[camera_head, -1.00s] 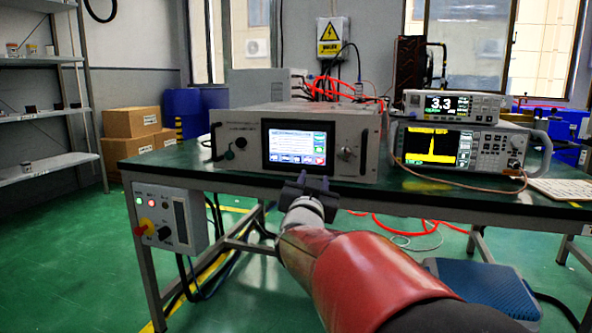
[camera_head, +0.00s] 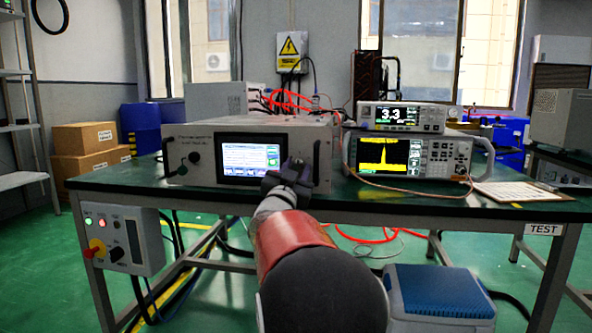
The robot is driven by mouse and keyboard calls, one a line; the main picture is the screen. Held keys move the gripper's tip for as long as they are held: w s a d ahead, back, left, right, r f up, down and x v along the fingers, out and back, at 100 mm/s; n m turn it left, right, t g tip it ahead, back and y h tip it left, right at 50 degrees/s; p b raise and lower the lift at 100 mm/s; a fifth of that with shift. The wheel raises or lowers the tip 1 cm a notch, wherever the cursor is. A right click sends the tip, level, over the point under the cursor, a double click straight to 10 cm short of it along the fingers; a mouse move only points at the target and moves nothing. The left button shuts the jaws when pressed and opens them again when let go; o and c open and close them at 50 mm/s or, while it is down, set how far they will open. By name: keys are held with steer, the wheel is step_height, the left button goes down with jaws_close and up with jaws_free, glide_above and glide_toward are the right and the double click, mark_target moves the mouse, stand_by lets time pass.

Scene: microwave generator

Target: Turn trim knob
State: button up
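The microwave generator (camera_head: 205,133) is a grey box with a lit screen (camera_head: 248,161), standing on the green bench. A black knob (camera_head: 193,158) and a green button (camera_head: 183,170) sit left of the screen. My gripper (camera_head: 293,168) is dark and stands in front of the panel's right part, over the screen's lower right corner. It hides most of the area right of the screen, where a knob shows in the earlier view. I cannot tell whether the gripper touches anything, or how its fingers stand. No label naming the trim knob is readable.
A spectrum analyser (camera_head: 425,157) and a 3.3 display unit (camera_head: 402,117) stand to the right on the bench (camera_head: 350,205). A cable loops in front of them. The generator's right handle (camera_head: 317,163) is beside my gripper. A control box (camera_head: 124,240) hangs below left.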

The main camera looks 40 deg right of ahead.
steer(key=c, duration=0.7)
steer(key=shift+m+g, duration=0.3)
steer(key=shift+m, duration=0.1)
steer(key=m+g+b, duration=0.1)
steer(key=m, duration=0.1)
steer(key=shift+w+a+m, duration=0.1)
steer(key=shift+m, duration=0.2)
steer(key=m+g, duration=0.2)
steer(key=m, duration=0.2)
steer(key=shift+w+r+m+h, duration=0.1)
steer(key=shift+m+h, duration=0.2)
steer(key=shift+h, duration=0.1)
steer(key=m+g, duration=0.1)
steer(key=m, duration=0.1)
steer(key=m+g+p, duration=0.1)
steer(key=m, duration=0.2)
steer(key=shift+a+r+y+p, duration=0.1)
steer(key=shift+r+y+p, duration=0.1)
steer(key=shift+y+p, duration=0.15)
steer(key=shift+m+g+y+p, duration=0.55)
steer(key=shift+m+g+p, duration=0.05)
steer(key=shift+m, duration=1.1)
